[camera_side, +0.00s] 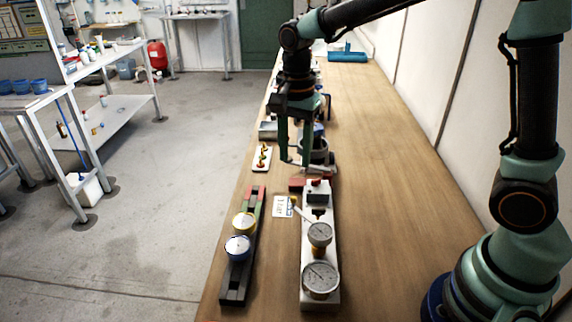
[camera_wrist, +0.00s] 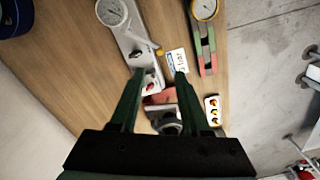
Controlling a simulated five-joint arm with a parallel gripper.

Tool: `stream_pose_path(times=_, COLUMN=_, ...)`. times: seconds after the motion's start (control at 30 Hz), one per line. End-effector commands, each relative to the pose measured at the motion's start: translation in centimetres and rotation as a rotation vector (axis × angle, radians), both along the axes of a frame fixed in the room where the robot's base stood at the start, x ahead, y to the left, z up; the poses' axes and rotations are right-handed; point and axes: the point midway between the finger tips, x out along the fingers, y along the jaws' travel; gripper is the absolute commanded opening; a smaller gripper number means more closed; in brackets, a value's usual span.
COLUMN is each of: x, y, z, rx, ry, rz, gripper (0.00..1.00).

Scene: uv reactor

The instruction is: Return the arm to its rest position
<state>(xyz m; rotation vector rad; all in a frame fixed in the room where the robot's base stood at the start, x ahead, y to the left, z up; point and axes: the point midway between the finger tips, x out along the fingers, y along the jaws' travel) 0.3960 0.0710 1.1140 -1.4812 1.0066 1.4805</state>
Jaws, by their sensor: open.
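My gripper (camera_side: 301,160) hangs pointing down over the wooden bench, with its two green fingers apart and nothing seen between them. In the wrist view the open fingers (camera_wrist: 152,84) frame a reddish block and a round grey metal part (camera_wrist: 168,124). In the side view the grey round part (camera_side: 316,150) stands just behind the fingers; I cannot tell whether they touch it. My arm reaches in from the upper right.
In front of the gripper stands a white rail with pressure gauges (camera_side: 320,278). Left of it lie a dark rail with yellow and blue gauges (camera_side: 238,248) and a small label card (camera_side: 284,207). A white plate with yellow knobs (camera_side: 261,160) lies behind.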

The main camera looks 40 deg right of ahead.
Motion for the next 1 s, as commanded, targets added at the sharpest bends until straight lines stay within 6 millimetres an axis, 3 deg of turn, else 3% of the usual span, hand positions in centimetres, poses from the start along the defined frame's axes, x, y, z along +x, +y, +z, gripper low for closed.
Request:
stream_pose_path(times=0.2, x=0.0, y=0.0, z=1.5, rx=0.000, ry=-0.001, rz=0.000, gripper=0.47)
stream_pose_path(times=0.63, x=-0.3, y=-0.3, z=2.1, rx=0.003, ry=-0.019, rz=0.039, gripper=0.47)
stream_pose_path(times=0.77, x=-1.6, y=-1.4, z=3.7, rx=0.005, ry=-0.079, rz=0.170, gripper=0.47)
stream_pose_path(times=1.0, x=-5.4, y=-4.0, z=6.3, rx=-0.044, ry=-0.237, rz=0.550, gripper=0.47)
